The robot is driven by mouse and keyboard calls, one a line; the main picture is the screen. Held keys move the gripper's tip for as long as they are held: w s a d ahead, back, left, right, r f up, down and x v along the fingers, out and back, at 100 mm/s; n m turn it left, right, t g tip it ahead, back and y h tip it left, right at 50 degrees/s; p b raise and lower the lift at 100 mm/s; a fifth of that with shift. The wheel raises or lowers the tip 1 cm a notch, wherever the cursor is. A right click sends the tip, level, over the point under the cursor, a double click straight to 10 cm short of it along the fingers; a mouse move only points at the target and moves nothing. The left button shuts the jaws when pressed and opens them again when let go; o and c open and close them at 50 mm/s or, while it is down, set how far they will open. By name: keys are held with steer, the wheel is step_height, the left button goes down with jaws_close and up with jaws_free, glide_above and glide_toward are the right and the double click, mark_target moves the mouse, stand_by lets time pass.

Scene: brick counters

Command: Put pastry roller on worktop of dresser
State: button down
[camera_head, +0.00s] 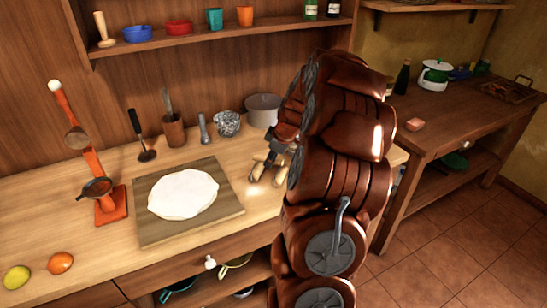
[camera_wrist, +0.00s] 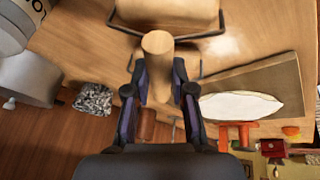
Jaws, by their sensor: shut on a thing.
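The pastry roller (camera_wrist: 165,12) has a wide pale wooden cylinder in a dark wire frame and a wooden handle. My gripper (camera_wrist: 160,72) is shut on the handle, whose round end faces the wrist camera. In the head view my gripper (camera_head: 278,150) is at the right part of the dresser's worktop (camera_head: 215,257), largely hidden by my brown arm. Small pale parts of the roller (camera_head: 256,171) show low over the worktop; I cannot tell whether they touch it.
A board (camera_head: 150,232) with flat dough (camera_head: 183,194) lies left of the roller. A grey pot (camera_head: 263,110), a patterned bowl (camera_head: 228,123) and a grey tool (camera_head: 203,128) stand behind. A second table (camera_head: 440,135) is at the right.

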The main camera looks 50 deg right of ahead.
steer(key=shift+s+a+f+b, duration=0.2)
steer(key=shift+f+b, duration=0.35)
steer(key=shift+f, duration=0.2)
steer(key=c, duration=1)
jaws_free()
steer(key=shift+f, duration=0.1)
steer(key=shift+w, duration=0.1)
steer(key=shift+d+r, duration=0.15)
steer(key=shift+r, duration=0.15)
steer(key=shift+r, duration=0.15)
steer(key=shift+r+p, duration=0.75)
steer(key=shift+p, duration=0.45)
steer(key=shift+d+r+b, duration=0.1)
steer(key=shift+r+b, duration=0.15)
steer(key=shift+b, duration=0.4)
steer(key=b+v, duration=0.3)
steer(key=v, duration=0.8)
